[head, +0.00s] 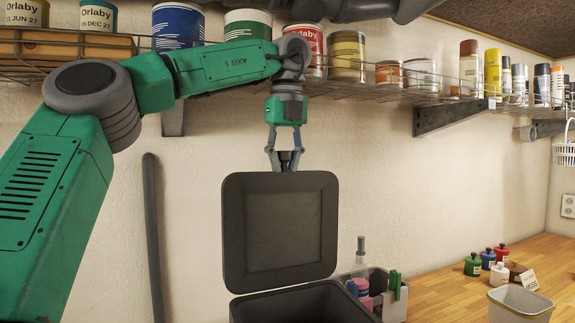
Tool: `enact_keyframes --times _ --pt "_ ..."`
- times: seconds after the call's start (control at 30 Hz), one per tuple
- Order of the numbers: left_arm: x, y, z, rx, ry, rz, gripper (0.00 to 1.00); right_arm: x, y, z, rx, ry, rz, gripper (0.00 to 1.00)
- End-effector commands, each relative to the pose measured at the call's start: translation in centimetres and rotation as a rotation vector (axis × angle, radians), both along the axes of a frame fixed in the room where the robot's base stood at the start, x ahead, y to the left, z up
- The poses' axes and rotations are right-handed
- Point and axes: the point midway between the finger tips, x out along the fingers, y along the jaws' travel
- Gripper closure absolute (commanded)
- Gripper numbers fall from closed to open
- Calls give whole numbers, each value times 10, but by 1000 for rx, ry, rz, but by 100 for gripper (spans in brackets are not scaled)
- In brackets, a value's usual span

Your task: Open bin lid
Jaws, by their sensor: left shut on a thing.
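A dark grey bin (305,303) stands at the bottom centre of the head view, with only its top showing. Its square lid (281,232) is swung up and stands nearly upright above the bin's back edge, so the opening shows. My left gripper (285,162) reaches down from above and is shut on a small dark piece at the lid's top edge. My green left arm comes in from the left. My right gripper does not show.
A wire shelf (400,90) with paint cans and spray bottles runs along the wall above. A grey caddy (392,301) with bottles stands right of the bin. A wooden counter (440,290) at right holds small bottles and a light container (520,302).

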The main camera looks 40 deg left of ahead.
Motion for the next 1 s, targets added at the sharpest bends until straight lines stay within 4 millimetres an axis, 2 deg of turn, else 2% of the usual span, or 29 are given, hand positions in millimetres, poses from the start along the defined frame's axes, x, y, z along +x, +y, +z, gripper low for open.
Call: enact_keyframes --times 0.17,0.43,0.47,0.53,1.0 --pt "0 15 -1 -23 -2 3 100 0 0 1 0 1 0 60" --pt "0 17 -1 -22 -4 4 100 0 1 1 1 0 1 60" --pt "0 16 -1 -21 -5 4 79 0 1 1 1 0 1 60" --pt "0 16 -1 -21 -5 5 54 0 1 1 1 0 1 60" --pt "2 15 -5 -21 3 3 52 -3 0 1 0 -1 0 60"
